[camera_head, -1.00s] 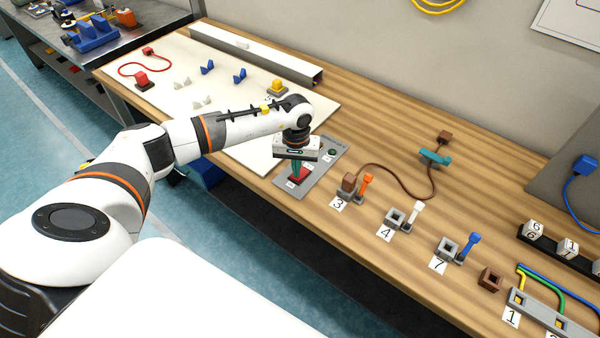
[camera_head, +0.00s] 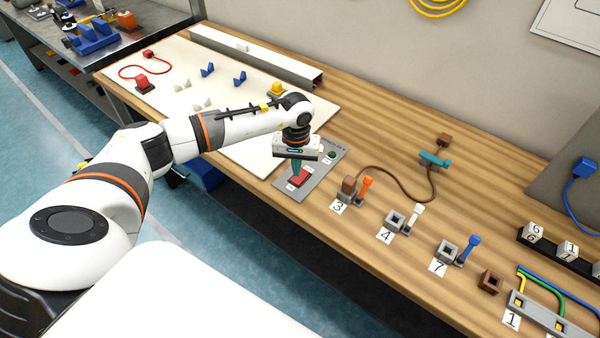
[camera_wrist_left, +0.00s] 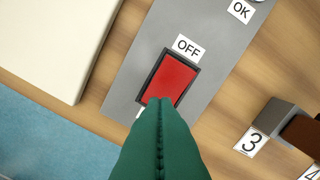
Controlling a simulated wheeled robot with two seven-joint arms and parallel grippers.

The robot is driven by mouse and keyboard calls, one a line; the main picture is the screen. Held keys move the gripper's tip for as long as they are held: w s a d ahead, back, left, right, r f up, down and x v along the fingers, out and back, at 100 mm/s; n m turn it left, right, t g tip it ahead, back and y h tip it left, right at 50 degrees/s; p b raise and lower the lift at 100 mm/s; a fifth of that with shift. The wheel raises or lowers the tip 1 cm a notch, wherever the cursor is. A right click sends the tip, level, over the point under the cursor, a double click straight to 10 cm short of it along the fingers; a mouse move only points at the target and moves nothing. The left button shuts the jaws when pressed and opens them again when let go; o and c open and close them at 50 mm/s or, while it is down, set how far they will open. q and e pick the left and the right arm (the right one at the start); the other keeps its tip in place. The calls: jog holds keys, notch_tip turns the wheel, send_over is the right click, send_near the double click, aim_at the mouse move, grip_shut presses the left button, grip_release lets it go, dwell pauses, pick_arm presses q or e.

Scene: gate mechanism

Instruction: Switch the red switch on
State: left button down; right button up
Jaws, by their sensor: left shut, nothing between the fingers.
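The red switch (camera_head: 300,178) sits on a grey panel (camera_head: 322,172) near the front edge of the wooden table. In the left wrist view the red switch (camera_wrist_left: 169,80) is a red rocker in a dark frame, with an OFF label (camera_wrist_left: 188,48) at its far end. A label at its near end is mostly hidden by my fingers. My left gripper (camera_head: 296,172) points down with its green fingers closed and empty. In the wrist view the fingertips (camera_wrist_left: 165,104) overlap the near end of the rocker; whether they touch it I cannot tell. My right gripper is not in view.
A round green button (camera_head: 332,154) is farther back on the panel. A brown block with an orange lever (camera_head: 366,183) stands to the right, by label 3 (camera_head: 338,208). A white board (camera_head: 235,155) lies to the left.

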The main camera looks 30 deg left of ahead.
aim_at(297, 179)
pick_arm(q)
notch_tip(297, 179, up, 5)
jog(key=shift+p, duration=1)
